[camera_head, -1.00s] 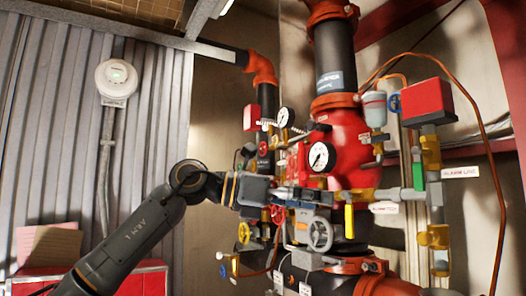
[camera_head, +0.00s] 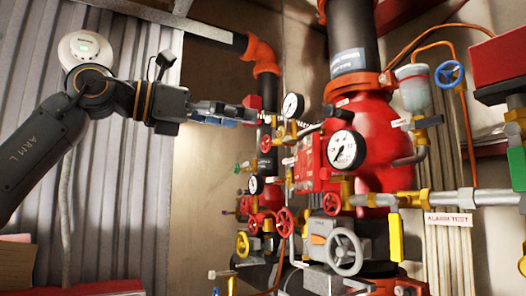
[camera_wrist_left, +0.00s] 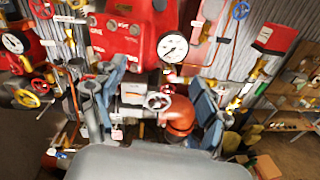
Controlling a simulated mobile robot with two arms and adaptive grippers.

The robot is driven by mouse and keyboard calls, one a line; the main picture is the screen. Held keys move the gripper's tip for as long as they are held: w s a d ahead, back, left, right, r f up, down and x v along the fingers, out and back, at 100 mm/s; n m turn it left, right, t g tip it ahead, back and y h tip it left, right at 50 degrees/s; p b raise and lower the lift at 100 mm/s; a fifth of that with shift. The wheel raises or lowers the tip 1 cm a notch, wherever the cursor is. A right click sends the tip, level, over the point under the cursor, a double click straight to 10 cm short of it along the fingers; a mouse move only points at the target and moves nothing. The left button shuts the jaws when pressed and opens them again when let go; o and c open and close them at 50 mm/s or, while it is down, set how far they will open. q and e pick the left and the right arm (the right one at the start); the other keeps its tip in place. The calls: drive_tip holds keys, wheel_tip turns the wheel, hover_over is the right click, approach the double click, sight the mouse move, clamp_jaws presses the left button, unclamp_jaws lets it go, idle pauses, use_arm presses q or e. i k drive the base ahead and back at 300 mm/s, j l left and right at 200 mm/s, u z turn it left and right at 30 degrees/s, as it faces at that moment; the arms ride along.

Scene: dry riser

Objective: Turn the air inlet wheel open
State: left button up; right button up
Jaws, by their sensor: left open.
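Several handwheels sit on the riser's pipework in the head view: a grey wheel (camera_head: 343,251) on a grey box, red wheels (camera_head: 284,222) and (camera_head: 331,203), a yellow wheel (camera_head: 242,244) and a blue wheel (camera_head: 449,74). I cannot read which one is labelled air inlet. My left gripper (camera_head: 245,114) is up at the left, near the upper pipe and clear of the lower wheels. In the left wrist view its two blue-grey fingers (camera_wrist_left: 157,75) stand apart and empty, with the grey wheel (camera_wrist_left: 158,101) seen between them. My right gripper is not in view.
A smaller gauge (camera_head: 292,106) is close right of my left gripper. Yellow valve levers (camera_head: 396,237) and thin pipes crowd the area. Shelves (camera_wrist_left: 290,100) show at the right in the left wrist view.

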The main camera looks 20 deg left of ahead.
sight(265, 143)
drive_tip(key=i+j, duration=0.65)
drive_tip(key=i, duration=0.15)
